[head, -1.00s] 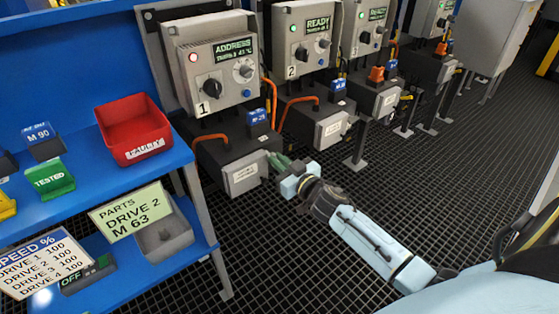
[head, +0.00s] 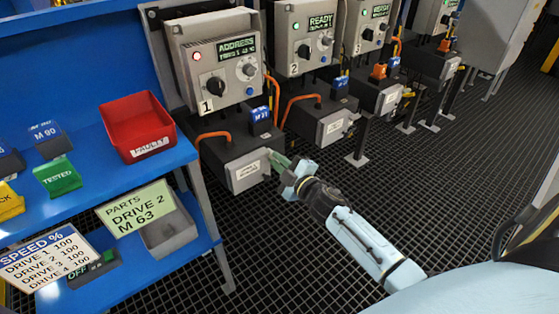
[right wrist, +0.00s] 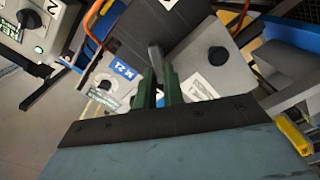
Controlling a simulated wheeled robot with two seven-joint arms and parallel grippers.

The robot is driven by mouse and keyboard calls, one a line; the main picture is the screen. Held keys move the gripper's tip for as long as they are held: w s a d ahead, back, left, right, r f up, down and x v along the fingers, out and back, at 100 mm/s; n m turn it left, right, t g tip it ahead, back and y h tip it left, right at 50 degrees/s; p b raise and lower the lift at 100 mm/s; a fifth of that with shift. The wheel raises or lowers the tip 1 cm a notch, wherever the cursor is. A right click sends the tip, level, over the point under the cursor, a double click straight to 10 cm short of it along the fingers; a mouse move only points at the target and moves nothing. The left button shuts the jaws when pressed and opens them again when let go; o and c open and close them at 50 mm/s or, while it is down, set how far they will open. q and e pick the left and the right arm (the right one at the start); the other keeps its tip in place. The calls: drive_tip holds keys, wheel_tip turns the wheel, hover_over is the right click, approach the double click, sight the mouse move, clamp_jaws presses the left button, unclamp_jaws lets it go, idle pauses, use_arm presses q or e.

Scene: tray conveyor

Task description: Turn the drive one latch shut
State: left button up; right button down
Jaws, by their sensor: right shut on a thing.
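Drive one is a grey control box (head: 222,62) marked 1, with a red light and a display reading ADDRESS. Below it is a dark motor housing (head: 225,150) with a light grey front plate (head: 247,171). My right gripper (head: 277,160) has green fingers at the right end of this housing. In the right wrist view the gripper (right wrist: 160,88) is shut on a small grey lever, the latch (right wrist: 155,56), which stands up between the fingertips. In the head view the fingers mostly hide the latch. My left gripper is out of view.
A blue shelf holds a red FAULTY bin (head: 137,128), a green TESTED block (head: 57,177) and a grey parts bin (head: 170,230). Drive two (head: 307,38) and further drives stand to the right. The grated floor (head: 300,250) in front is clear.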

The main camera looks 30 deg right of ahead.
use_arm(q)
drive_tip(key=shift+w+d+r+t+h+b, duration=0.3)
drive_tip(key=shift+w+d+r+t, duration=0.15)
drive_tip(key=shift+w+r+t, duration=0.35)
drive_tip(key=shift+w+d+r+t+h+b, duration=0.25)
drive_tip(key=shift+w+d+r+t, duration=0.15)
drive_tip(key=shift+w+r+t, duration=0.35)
use_arm(e)
drive_tip(key=shift+a+f+n, duration=0.1)
drive_tip(key=shift+f+n, duration=0.05)
drive_tip(key=shift+n, duration=1.55)
drive_tip(key=shift+f+n, duration=0.15)
drive_tip(key=shift+n, duration=1.55)
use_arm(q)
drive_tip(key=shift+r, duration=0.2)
use_arm(e)
drive_tip(key=c, duration=1.5)
unclamp_jaws()
drive_tip(key=shift+s, duration=0.15)
